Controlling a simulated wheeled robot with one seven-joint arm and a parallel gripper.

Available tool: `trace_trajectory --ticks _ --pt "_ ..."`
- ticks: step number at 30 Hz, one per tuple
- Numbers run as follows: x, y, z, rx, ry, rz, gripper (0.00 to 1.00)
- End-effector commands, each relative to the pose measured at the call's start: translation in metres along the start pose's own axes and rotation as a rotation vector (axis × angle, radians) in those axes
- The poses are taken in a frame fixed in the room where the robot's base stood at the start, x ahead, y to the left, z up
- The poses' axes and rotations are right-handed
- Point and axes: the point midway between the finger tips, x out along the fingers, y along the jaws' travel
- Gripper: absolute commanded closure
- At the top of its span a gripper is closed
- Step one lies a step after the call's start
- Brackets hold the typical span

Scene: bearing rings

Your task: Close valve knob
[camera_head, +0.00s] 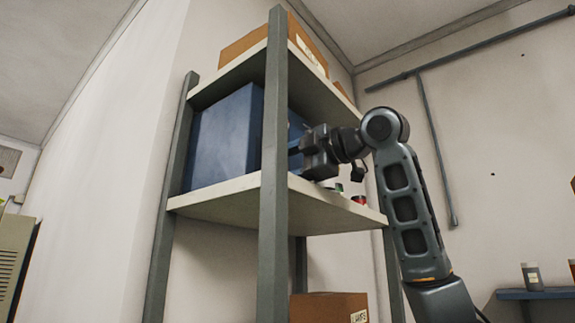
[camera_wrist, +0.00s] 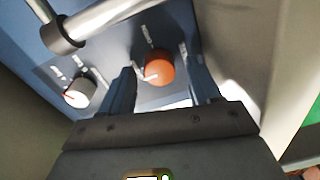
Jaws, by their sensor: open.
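In the wrist view, an orange round knob (camera_wrist: 159,68) with a pale pointer mark sits on a blue panel (camera_wrist: 150,97). A white knob (camera_wrist: 78,92) with a red mark is on the same panel to the left. Small labels beside both are too blurred to read. My gripper (camera_wrist: 157,75) is open, with one finger to each side of the orange knob and a gap to it on both sides. In the head view, my gripper (camera_head: 303,152) reaches in at the right side of the blue cabinet (camera_head: 222,140); the knobs are hidden there.
A grey bar handle (camera_wrist: 108,14) crosses the panel's top left in the wrist view. The cabinet stands on a shelf (camera_head: 235,200) between grey posts (camera_head: 273,120). Small jars (camera_head: 358,199) stand near the shelf's right end. Cardboard boxes (camera_head: 329,307) are below and above.

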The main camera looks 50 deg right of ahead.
Motion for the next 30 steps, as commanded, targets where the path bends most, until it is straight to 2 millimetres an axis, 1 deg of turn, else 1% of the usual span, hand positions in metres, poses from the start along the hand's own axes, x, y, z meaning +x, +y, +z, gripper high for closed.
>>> trace_trajectory --ticks 5,12,15,20,30 --pt "-0.021 -0.001 0.0 -0.003 -0.001 0.004 0.38" --pt "-0.059 -0.001 0.0 -0.003 -0.001 0.004 0.38" --pt "-0.069 -0.001 0.0 -0.001 0.0 0.001 0.38" --pt "-0.077 -0.001 0.0 -0.001 0.0 0.001 0.38" --pt "-0.076 0.0 0.0 -0.001 0.0 0.001 0.38"
